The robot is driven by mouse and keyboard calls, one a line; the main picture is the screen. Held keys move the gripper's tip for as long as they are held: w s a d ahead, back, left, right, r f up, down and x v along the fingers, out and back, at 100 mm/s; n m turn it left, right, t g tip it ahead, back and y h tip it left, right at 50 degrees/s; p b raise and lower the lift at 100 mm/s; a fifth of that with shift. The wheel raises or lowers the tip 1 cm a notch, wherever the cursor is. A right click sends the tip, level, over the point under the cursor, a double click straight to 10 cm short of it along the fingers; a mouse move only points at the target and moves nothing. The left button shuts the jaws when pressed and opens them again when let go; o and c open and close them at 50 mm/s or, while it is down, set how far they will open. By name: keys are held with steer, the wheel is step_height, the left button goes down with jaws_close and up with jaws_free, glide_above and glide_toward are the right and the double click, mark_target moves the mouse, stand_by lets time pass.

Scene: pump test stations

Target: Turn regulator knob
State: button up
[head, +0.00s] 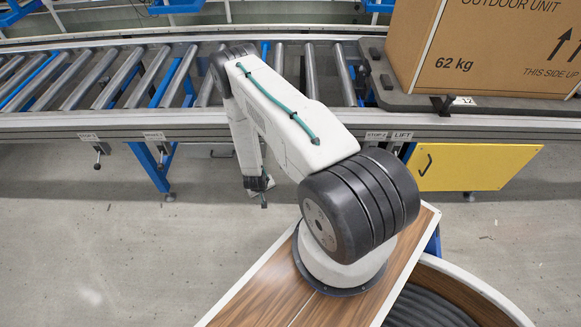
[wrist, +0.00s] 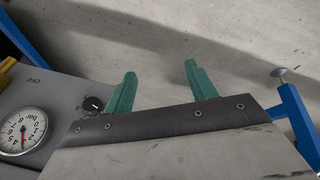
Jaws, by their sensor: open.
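The regulator knob (wrist: 93,104) is small, round and black with a light mark. It sits on a grey panel (wrist: 62,92) at the left of the wrist view. My gripper (wrist: 160,69) is open, with two green fingers apart and nothing between them. The knob is just left of the left finger; I cannot tell whether they touch. A round white pressure gauge (wrist: 22,131) marked "bar" with a red needle is on the same panel. In the head view my gripper (head: 261,194) hangs in front of the conveyor; I cannot make out the knob there.
A roller conveyor (head: 120,80) runs across the back. Levers (head: 98,155) labelled "STOP" hang from its front rail. A large cardboard box (head: 490,50) stands on the right, above a yellow panel (head: 475,167). The concrete floor (head: 90,240) at left is clear.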

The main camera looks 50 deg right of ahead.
steer(key=s+d+f+t+h, duration=0.1)
steer(key=s+d+f+h, duration=0.3)
steer(key=d+f, duration=0.15)
steer(key=w+d+r+n+t+h, duration=0.1)
steer(key=w+d+r+h, duration=0.1)
steer(key=d, duration=0.4)
steer(key=w+d+r+n+t+h, duration=0.1)
steer(key=w+d+r+h, duration=0.1)
steer(key=d, duration=0.5)
steer(key=r+h, duration=0.1)
steer(key=h, duration=0.1)
steer(key=shift+w+t+h, duration=0.2)
steer(key=shift+t+h, duration=0.1)
